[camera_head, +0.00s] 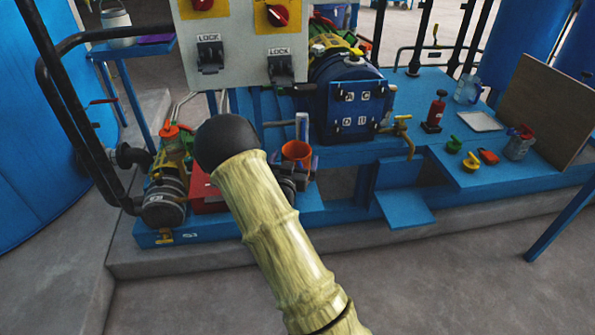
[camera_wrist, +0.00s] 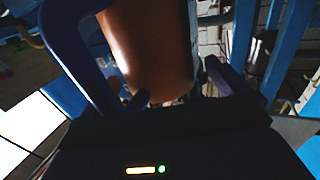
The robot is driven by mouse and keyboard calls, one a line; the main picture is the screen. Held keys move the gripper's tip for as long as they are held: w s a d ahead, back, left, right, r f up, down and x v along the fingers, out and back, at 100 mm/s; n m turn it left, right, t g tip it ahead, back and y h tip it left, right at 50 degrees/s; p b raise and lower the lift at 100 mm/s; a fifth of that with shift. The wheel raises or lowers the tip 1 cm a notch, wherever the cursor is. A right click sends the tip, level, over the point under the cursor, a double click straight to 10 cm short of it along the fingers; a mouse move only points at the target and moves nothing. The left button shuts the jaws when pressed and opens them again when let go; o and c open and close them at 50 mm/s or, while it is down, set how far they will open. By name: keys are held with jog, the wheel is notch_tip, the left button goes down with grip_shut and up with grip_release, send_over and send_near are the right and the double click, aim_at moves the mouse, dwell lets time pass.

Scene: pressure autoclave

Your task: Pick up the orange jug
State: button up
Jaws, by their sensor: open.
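The orange jug (camera_head: 297,151) stands upright in the middle of the head view, just below the grey control panel. My gripper (camera_head: 294,168) is at the jug, at the end of my arm, and is partly hidden by the arm. In the wrist view the jug (camera_wrist: 152,45) fills the space between the dark blue fingers of my gripper (camera_wrist: 180,88). The fingers are open, one on each side of the jug. The wrist view is dark, and I cannot tell whether either finger touches it.
The control panel (camera_head: 238,45) with red knobs hangs just above. A blue autoclave vessel (camera_head: 352,98) stands behind to the right. A red box (camera_head: 207,193) and a pump (camera_head: 163,205) lie left. The blue bench (camera_head: 475,178) at right holds several small items and a brown board (camera_head: 545,110).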

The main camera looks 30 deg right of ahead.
jog(key=c, duration=1.3)
notch_tip(320, 180, up, 10)
jog(key=p, duration=0.2)
jog(key=shift+p, duration=0.4)
jog(key=shift+c, duration=0.2)
